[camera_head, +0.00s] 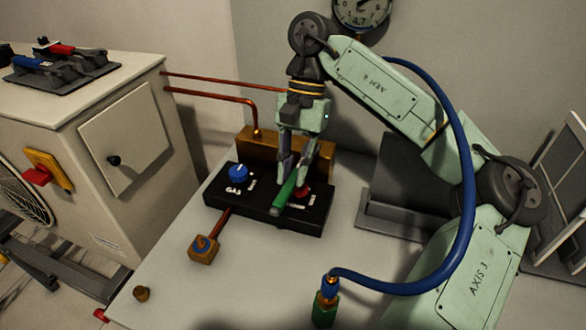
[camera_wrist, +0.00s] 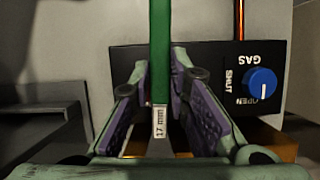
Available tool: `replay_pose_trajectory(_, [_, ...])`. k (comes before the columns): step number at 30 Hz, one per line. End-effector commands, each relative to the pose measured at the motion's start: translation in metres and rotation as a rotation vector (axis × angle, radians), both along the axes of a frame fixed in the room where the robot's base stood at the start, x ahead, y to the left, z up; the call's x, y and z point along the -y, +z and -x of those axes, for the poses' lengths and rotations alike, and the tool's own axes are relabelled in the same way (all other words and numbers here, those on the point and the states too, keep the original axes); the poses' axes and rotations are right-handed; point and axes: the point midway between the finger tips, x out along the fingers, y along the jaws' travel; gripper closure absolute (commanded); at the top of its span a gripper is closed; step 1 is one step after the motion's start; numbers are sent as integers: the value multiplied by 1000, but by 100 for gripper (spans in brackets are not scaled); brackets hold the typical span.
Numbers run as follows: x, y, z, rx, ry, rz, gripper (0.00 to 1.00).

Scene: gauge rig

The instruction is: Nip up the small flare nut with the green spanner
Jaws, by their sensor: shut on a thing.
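My gripper (camera_head: 296,172) is shut on the green spanner (camera_head: 284,196). It holds the spanner over the black valve block, near its red knob (camera_head: 301,192). In the wrist view the green spanner (camera_wrist: 160,60) runs up between my two purple-padded fingers (camera_wrist: 163,112), with a "17 mm" label at its lower end. The spanner's far end is out of the wrist view. I cannot pick out the small flare nut for certain. A small brass fitting (camera_head: 257,134) sits where the lower copper pipe meets the brass block.
The black valve block (camera_head: 263,208) has a blue GAS knob (camera_head: 238,172). Behind it stands a brass block (camera_head: 250,151). A brass fitting (camera_head: 203,252), a brass cap (camera_head: 141,293) and a blue hose (camera_head: 420,287) are nearby. A white cabinet (camera_head: 68,110) stands left.

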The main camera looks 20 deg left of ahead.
Motion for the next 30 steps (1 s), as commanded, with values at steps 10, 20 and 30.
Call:
replay_pose_trajectory(10, [0,1,-7,1,0,1,100])
replay_pose_trajectory(20, [1,1,-14,1,0,0,100])
replay_pose_trajectory(30, [1,0,-15,1,1,0,100])
